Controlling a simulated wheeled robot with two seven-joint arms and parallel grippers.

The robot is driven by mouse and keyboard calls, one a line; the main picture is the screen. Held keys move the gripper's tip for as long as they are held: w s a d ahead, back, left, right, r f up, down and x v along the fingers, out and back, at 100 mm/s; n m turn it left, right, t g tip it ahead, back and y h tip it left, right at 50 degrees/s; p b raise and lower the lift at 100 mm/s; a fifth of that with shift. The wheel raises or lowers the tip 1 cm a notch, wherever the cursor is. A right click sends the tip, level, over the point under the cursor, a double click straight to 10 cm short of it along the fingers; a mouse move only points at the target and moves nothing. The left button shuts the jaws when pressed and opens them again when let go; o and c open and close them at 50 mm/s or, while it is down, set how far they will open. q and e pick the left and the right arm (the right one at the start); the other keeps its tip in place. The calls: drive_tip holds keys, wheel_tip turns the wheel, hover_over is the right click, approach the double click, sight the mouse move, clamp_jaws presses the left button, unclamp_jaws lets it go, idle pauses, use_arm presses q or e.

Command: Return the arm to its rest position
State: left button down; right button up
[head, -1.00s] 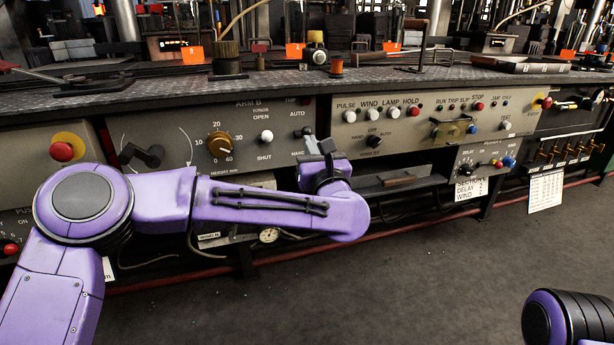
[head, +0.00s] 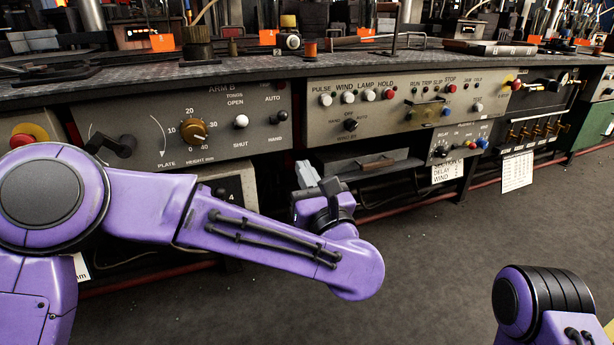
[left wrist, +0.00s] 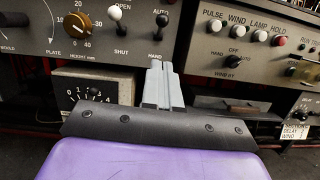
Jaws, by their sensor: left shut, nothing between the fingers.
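My left arm comes in from the left in the head view, purple with black cables along the forearm. My left gripper (head: 306,176) is at its far end, in front of and below the control panel (head: 345,120). In the left wrist view the grey fingers (left wrist: 160,72) are together with nothing between them, pointing toward the panel and apart from it as far as I can tell. Part of my right arm shows at the lower right of the head view. My right gripper is out of the picture.
The panel carries a height knob (head: 194,131), a black lever (head: 112,146), toggle switches and coloured buttons. A red emergency button (head: 24,136) is at the left. A shelf (head: 372,168) juts out below the panel. The grey floor (head: 450,240) is clear.

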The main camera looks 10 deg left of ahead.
use_arm(q)
drive_tip(key=shift+s+d+f, duration=0.15)
drive_tip(key=shift+s+d, duration=0.1)
drive_tip(key=shift+s, duration=0.4)
